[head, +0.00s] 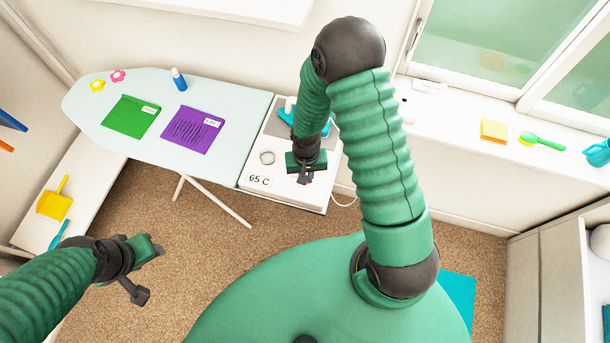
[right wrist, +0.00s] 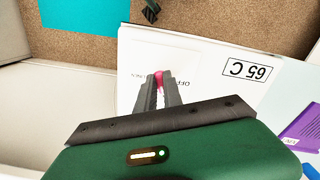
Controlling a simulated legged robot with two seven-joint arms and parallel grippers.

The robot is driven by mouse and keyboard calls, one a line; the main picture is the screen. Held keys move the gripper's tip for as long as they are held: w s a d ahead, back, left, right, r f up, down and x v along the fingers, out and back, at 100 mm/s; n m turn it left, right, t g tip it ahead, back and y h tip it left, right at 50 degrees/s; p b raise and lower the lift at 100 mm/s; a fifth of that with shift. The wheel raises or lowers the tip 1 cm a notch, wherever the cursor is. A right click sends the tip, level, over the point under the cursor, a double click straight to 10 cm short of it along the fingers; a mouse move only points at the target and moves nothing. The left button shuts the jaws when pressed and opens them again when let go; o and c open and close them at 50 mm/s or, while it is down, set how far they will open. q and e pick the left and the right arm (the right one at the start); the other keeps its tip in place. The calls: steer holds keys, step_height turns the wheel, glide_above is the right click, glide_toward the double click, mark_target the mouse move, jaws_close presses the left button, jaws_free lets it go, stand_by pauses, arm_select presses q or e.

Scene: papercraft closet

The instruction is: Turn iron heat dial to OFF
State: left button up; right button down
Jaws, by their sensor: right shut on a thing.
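The iron's white control panel (head: 285,194) is at the right end of the ironing board, with a "65 C" label (head: 259,180). It also shows in the right wrist view (right wrist: 215,62), where part of the word "OFF" is readable beside my fingers. My right gripper (head: 305,177) is over the panel; in the right wrist view its fingers (right wrist: 158,85) are shut on a small pink piece (right wrist: 158,78), seemingly the heat dial. The rest of the dial and its pointing direction are hidden. The teal iron (head: 286,117) stands behind, partly covered by my right arm. My left gripper (head: 147,270) is open and empty over the floor.
A green cloth (head: 131,116) and a purple cloth (head: 191,130) lie on the board (head: 235,100), with a blue bottle (head: 178,79) behind.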

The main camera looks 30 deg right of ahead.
steer(key=n, duration=0.3)
steer(key=shift+w+d+r+n+p, duration=0.2)
steer(key=shift+w+n+p, duration=0.1)
steer(key=shift+n, duration=0.1)
steer(key=n, duration=0.3)
steer(key=shift+n+p, duration=0.3)
steer(key=shift+p, duration=0.05)
steer(key=n+p, duration=0.1)
steer(key=n, duration=0.5)
steer(key=shift+d+f, duration=0.1)
steer(key=c, duration=1.7)
jaws_free()
steer(key=shift+c, duration=0.2)
steer(key=shift+o, duration=1.3)
steer(key=shift+w+f, duration=0.1)
steer(key=shift+f, duration=0.05)
